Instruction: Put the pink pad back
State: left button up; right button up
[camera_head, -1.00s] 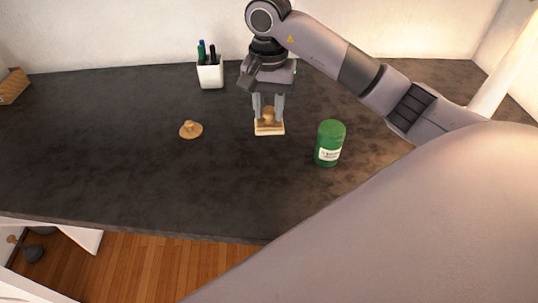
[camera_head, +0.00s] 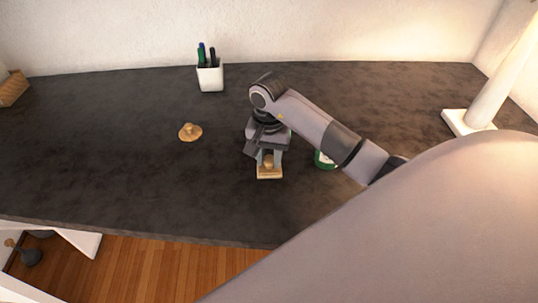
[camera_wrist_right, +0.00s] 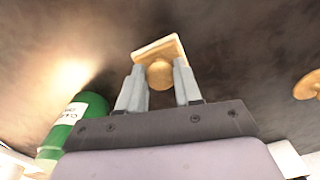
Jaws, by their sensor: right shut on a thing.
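My right gripper (camera_head: 269,157) is shut on a wooden stamp-like block (camera_head: 269,174) with a round knob, above the dark counter (camera_head: 130,180). In the right wrist view my right gripper (camera_wrist_right: 160,88) has its two fingers on either side of the knob, and the block (camera_wrist_right: 160,47) sits beyond the fingertips. I cannot tell whether the block touches the counter. No pink pad shows in either view. My left gripper is not in view.
A round wooden piece with a knob (camera_head: 190,132) lies to the left. A white pen cup (camera_head: 210,78) stands at the back. The left counter is mostly clear.

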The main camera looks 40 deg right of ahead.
aim_at(269, 160)
jog(key=shift+f, duration=0.1)
jog(key=o, duration=1)
notch_tip(269, 160, up, 12)
jog(key=shift+s, duration=0.1)
dwell(0.4)
